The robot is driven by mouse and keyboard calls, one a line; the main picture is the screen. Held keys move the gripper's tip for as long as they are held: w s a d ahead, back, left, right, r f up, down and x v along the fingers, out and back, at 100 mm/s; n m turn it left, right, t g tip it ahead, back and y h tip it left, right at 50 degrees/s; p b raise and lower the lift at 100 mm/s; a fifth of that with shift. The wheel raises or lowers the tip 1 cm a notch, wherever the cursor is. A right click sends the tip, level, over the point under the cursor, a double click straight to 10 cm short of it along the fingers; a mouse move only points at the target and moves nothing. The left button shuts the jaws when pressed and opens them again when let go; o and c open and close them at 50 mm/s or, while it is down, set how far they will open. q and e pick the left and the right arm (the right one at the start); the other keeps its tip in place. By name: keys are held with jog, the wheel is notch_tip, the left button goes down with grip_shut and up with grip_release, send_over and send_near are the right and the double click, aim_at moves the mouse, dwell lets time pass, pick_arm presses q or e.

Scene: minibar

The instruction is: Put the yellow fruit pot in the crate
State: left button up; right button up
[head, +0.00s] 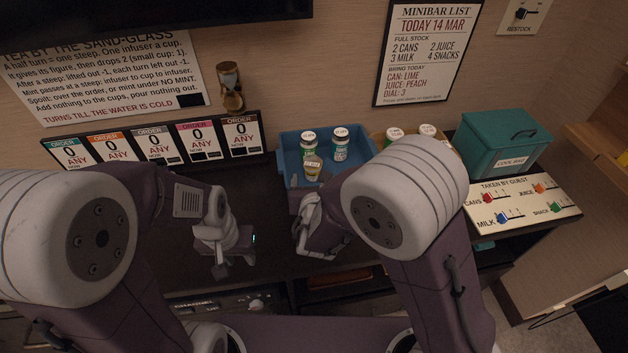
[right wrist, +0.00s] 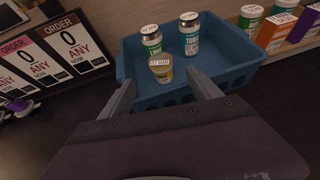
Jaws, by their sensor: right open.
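The yellow fruit pot (right wrist: 161,70) is a small pot with a yellow body and a pale lettered lid. In the right wrist view it stands upright inside the blue crate (right wrist: 236,84), in front of a green-labelled can. It also shows in the head view (head: 313,171) near the crate's front side. My right gripper (right wrist: 164,86) is open, its fingers at the crate's front, one on each side of the pot in the picture and apart from it. My left gripper (head: 233,262) hangs over the dark counter, left of the crate; its jaw opening is unclear.
The blue crate also holds a lime can (right wrist: 152,40) and a tonic can (right wrist: 190,34). A teal cool bag (head: 497,143) is farther right. Order cards (head: 155,144) line the back left.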

jog(key=shift+s+r, duration=0.2)
jog(key=shift+s, duration=0.2)
